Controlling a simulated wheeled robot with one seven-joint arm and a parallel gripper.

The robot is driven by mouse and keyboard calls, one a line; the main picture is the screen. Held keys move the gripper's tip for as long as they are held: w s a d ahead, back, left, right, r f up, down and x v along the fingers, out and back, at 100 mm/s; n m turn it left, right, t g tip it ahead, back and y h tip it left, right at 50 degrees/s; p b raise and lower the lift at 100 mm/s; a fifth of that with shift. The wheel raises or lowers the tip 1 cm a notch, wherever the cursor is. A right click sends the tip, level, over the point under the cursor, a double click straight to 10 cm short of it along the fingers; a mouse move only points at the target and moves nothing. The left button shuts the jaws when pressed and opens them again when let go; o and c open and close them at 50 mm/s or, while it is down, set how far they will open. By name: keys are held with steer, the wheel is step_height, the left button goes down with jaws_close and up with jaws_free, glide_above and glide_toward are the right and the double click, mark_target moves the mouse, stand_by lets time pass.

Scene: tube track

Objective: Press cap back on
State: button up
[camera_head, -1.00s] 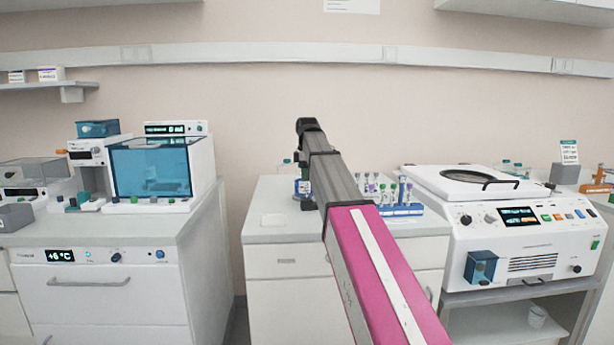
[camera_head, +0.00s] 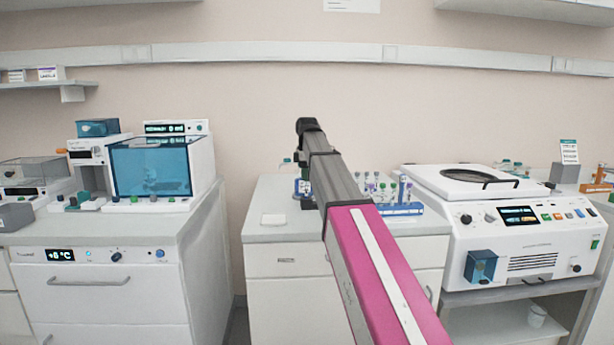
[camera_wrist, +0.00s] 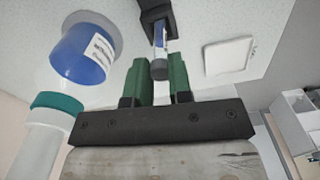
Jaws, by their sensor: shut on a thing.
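In the wrist view, my gripper (camera_wrist: 160,72) has two green fingers on either side of a small dark grey cap (camera_wrist: 159,70). The fingers are shut on this cap. A slim clear tube (camera_wrist: 160,38) with a pale label and some blue runs from the cap towards a black holder (camera_wrist: 153,8) at the top edge. The cap and tube are in line; I cannot tell whether the cap is fully seated. In the head view, my arm hides the gripper, cap and tube.
A blue labelled jar (camera_wrist: 84,53) and a white bottle with a teal cap (camera_wrist: 56,103) stand close left of my fingers. A flat white square (camera_wrist: 228,57) lies to the right. In the head view, a blue tube rack (camera_head: 402,209) and a white machine (camera_head: 520,240) stand right of my arm.

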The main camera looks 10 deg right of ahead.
steer(key=shift+f, duration=0.25)
stand_by(0.3)
steer(key=o, duration=0.8)
step_height(320, 180, up, 11)
stand_by(0.6)
steer(key=shift+f, duration=0.1)
